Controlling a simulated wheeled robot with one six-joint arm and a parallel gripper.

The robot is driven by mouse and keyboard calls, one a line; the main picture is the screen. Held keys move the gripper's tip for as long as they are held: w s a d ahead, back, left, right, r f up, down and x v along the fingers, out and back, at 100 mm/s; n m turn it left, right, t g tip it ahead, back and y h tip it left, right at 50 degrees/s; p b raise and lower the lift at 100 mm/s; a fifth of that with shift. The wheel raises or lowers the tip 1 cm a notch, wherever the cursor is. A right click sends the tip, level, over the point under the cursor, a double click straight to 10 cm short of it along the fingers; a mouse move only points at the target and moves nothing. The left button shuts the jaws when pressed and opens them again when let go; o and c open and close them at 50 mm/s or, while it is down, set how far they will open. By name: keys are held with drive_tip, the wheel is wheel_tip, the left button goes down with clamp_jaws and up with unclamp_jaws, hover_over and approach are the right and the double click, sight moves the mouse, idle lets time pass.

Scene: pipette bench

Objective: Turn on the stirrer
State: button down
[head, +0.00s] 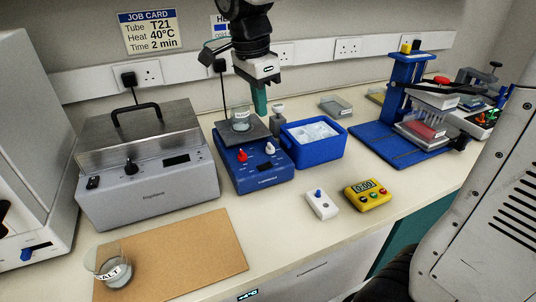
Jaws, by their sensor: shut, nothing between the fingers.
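The stirrer is a blue hotplate unit (263,178) in the middle of the bench. Its front has a red knob (242,156), a white knob (270,149) and a small dark display. A labelled glass beaker (241,118) stands on its dark top plate (258,131). My gripper (260,109) points down with its green fingers shut and empty. In the picture, the fingertips are just right of the beaker and above the back part of the plate. I cannot tell how high they are above it.
A grey lidded water bath (150,178) stands close on the left. A blue ice box (313,150) and a small grey-capped item (278,118) stand on the right. A white switch box (321,205) and yellow timer (367,195) lie in front. A beaker (108,268) sits on a brown board (190,262).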

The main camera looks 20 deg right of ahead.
sight(269, 164)
drive_tip(key=shift+d+m, duration=0.1)
drive_tip(key=shift+m, duration=0.5)
drive_tip(key=f, duration=0.4)
drive_tip(key=d+f, duration=0.1)
drive_tip(key=f, duration=0.9)
drive_tip(key=shift+d, duration=0.3)
drive_tip(key=shift+a, duration=0.1)
